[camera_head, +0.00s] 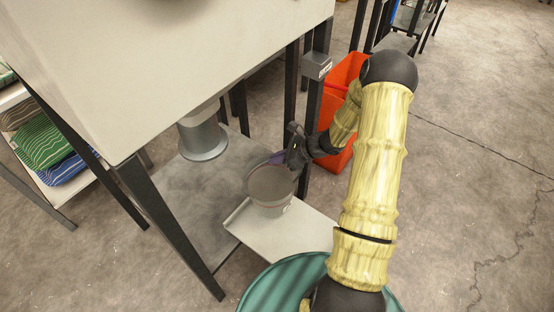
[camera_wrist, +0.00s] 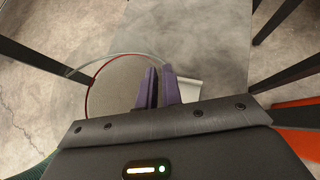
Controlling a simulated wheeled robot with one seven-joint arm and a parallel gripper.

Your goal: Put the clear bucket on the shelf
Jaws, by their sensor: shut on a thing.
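The clear bucket (camera_head: 269,190) looks greyish and see-through, and it is upright over a small pale shelf (camera_head: 285,237) under the machine. I cannot tell whether its base touches the shelf. My gripper (camera_head: 279,158) is shut on the bucket's rim at its far right side, with the arm reaching in from the right. In the wrist view the purple fingers of my gripper (camera_wrist: 158,88) close on the rim of the bucket (camera_wrist: 112,88). The bucket's round rim shows there with a red edge on its left. The shelf's pale edge (camera_wrist: 188,90) shows just beyond the fingers.
A grey metal spout (camera_head: 203,137) hangs from the machine's pale hopper (camera_head: 180,60), left of the bucket. Dark metal legs (camera_head: 312,110) stand close to my gripper. Orange bins (camera_head: 340,85) are behind the arm. A green round container (camera_head: 285,280) is at the front.

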